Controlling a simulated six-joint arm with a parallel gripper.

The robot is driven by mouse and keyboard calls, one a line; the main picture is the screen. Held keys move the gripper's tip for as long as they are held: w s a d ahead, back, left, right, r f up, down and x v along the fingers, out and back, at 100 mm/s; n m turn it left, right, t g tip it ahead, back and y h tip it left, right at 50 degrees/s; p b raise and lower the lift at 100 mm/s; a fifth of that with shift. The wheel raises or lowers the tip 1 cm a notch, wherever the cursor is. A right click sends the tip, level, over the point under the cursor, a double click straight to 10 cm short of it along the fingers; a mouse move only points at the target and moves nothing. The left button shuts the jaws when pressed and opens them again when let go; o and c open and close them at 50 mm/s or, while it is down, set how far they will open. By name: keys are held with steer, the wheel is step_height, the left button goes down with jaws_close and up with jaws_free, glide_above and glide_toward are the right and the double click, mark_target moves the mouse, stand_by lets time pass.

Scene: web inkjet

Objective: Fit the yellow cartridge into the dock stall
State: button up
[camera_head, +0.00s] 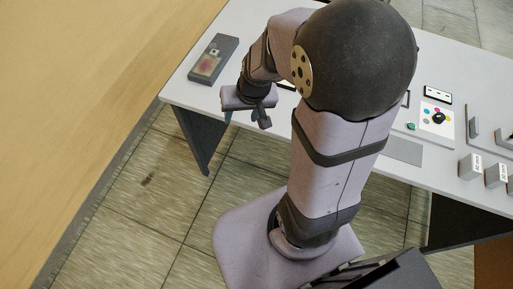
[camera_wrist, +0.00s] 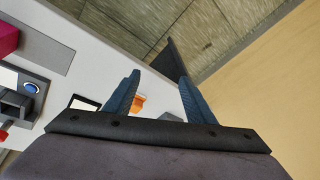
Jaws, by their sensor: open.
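My gripper (camera_head: 246,114) is off the table's near left edge in the head view, its fingers apart and empty. In the wrist view my gripper's (camera_wrist: 157,82) two blue fingers are spread wide, with the table's edge and the floor beyond them. I cannot make out the yellow cartridge for certain in either view. A small orange patch (camera_wrist: 139,102) shows just right of the left finger in the wrist view, partly hidden; I cannot tell what it is. The dock stall is not clearly identifiable; my arm hides the middle of the table.
A grey tray with a reddish pad (camera_head: 209,64) lies at the table's left end. At right are a card with coloured dots (camera_head: 437,118), a grey upright (camera_head: 474,127) and several labelled grey blocks (camera_head: 470,166). The wrist view shows a magenta block (camera_wrist: 6,39) and a blue button (camera_wrist: 31,87).

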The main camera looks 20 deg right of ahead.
steer(key=s+n+g+h, duration=0.1)
steer(key=s+n+g, duration=0.1)
steer(key=s, duration=0.9)
steer(key=shift+s+a+n+g, duration=0.15)
steer(key=shift+a+n+g, duration=0.2)
steer(key=shift+g, duration=0.25)
steer(key=o, duration=0.4)
steer(key=shift+s, duration=0.15)
steer(key=shift+d, duration=0.1)
